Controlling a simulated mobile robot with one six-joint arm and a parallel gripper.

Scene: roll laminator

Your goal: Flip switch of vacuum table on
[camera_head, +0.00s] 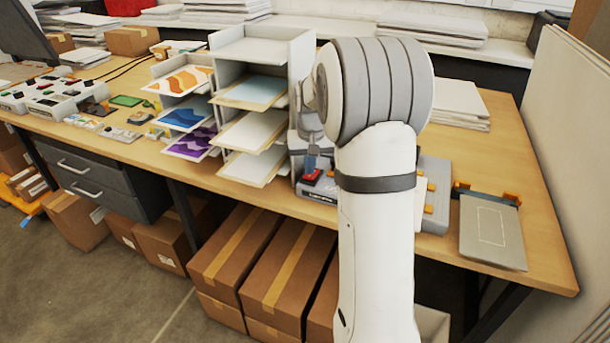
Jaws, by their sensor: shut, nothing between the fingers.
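The vacuum table is most likely the low grey unit (436,208) on the workbench, largely hidden behind my arm. Its right part shows with orange pieces on top. A red switch (313,176) sits at its front left corner, above a dark label; I cannot tell which way the switch is set. My gripper (311,168) points down just above the red switch, fingers shut with nothing between them. The fingertips look very close to the switch, but I cannot tell whether they touch it.
A white shelf rack (263,52) with sheets stands close left of my gripper. A grey plate (491,234) with orange clips lies at the right. Paper stacks (459,104) lie behind my arm. Cardboard boxes (284,270) sit under the workbench (545,215).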

